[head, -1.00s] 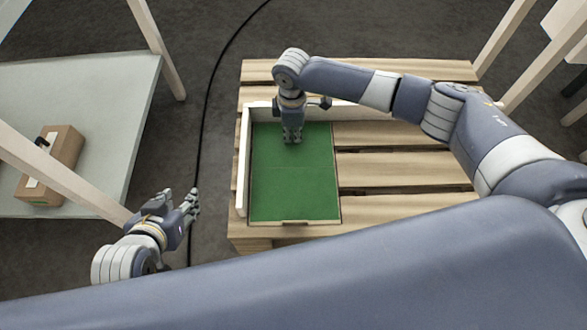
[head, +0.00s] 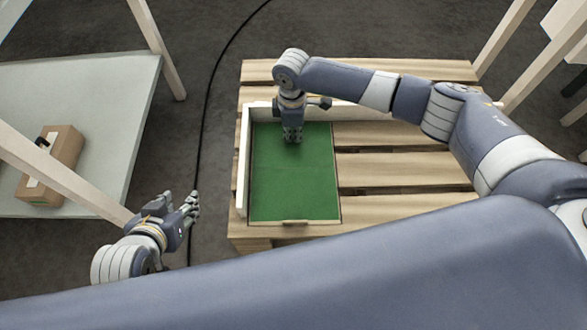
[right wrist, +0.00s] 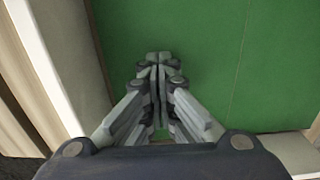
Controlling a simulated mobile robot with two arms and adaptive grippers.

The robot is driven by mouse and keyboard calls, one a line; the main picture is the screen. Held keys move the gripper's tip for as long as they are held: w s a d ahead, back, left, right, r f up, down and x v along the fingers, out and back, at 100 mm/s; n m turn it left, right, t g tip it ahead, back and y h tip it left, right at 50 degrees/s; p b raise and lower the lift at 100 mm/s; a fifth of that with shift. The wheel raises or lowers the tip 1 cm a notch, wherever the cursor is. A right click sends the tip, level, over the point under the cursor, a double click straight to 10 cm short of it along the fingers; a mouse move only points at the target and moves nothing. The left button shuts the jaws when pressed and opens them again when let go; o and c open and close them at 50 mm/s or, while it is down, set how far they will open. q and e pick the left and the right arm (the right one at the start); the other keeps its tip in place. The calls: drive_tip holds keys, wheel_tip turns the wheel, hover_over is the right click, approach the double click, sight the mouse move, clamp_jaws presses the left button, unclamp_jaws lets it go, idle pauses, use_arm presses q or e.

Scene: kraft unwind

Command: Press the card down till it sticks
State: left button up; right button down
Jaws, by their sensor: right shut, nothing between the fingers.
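The green card (head: 295,185) lies flat on the pallet inside a corner of pale raised strips. My right gripper (head: 292,138) points down at the card's far part, near its far edge. Its fingers are shut with nothing between them. In the right wrist view the shut fingers (right wrist: 158,62) are over the green card (right wrist: 225,65); whether the tips touch it I cannot tell for sure. My left gripper (head: 194,202) is left of the pallet, over the floor, with its fingers apart and empty.
The wooden pallet (head: 400,172) has bare slats to the right of the card. A pale strip (head: 244,165) stands along the card's left side, and another runs along the far side. A cardboard box (head: 50,165) sits on a grey-green table (head: 100,95) at the left.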

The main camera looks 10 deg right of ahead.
use_arm(q)
drive_tip(key=shift+s+a+f, duration=0.2)
drive_tip(key=shift+s+f, duration=0.15)
drive_tip(key=shift+s, duration=0.15)
use_arm(e)
drive_tip(key=shift+s+f, duration=0.2)
drive_tip(key=shift+f, duration=0.05)
idle(1.7)
use_arm(q)
drive_tip(key=shift+s+a, duration=0.1)
